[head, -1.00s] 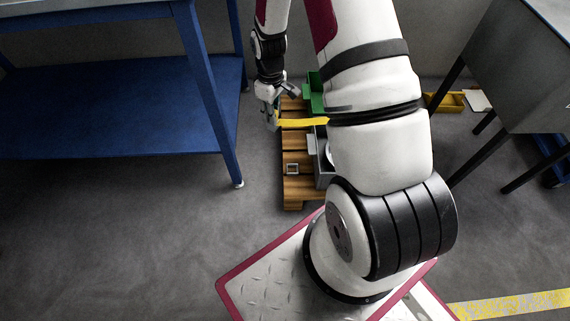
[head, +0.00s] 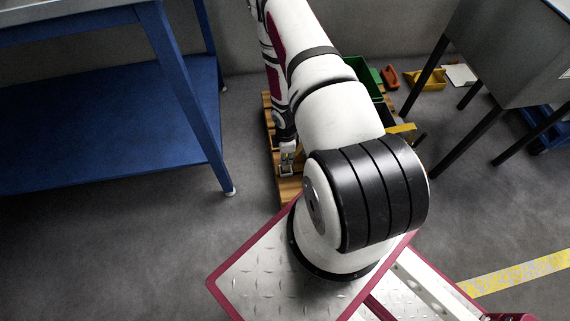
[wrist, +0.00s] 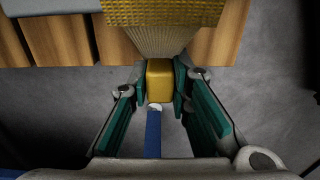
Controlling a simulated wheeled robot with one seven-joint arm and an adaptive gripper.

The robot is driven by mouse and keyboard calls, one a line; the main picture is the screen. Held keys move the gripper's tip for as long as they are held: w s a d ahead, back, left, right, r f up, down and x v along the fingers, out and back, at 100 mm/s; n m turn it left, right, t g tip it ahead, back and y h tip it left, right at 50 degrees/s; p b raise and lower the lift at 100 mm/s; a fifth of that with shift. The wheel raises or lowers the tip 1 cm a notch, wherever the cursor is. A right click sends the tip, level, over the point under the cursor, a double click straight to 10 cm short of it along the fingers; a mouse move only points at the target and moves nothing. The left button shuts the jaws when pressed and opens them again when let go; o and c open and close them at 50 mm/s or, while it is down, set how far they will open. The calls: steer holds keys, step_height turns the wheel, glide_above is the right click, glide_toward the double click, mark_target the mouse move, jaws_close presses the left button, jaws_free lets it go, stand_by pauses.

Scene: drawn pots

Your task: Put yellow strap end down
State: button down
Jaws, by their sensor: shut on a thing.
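My gripper (wrist: 158,88) is shut on the yellow strap end (wrist: 159,78), a smooth yellow block between the green-padded fingers in the wrist view. The woven yellow strap (wrist: 162,12) runs from it to the top of that view. In the head view my gripper (head: 287,168) is over the near left part of the wooden pallet (head: 289,190). Another stretch of yellow strap (head: 402,129) shows right of my arm. My arm hides most of the strap and the pallet's load. I cannot tell whether the strap end touches anything below.
A green bin (head: 362,75) stands at the pallet's back. A blue table (head: 110,130) is on the left, its leg close to the pallet. A grey cabinet (head: 505,50) on black legs stands right, with a yellow bin (head: 427,79) behind.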

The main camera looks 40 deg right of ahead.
steer(key=shift+f+b, duration=0.75)
steer(key=shift+f, duration=1.45)
steer(key=shift+f, duration=0.1)
steer(key=c, duration=1.5)
jaws_free()
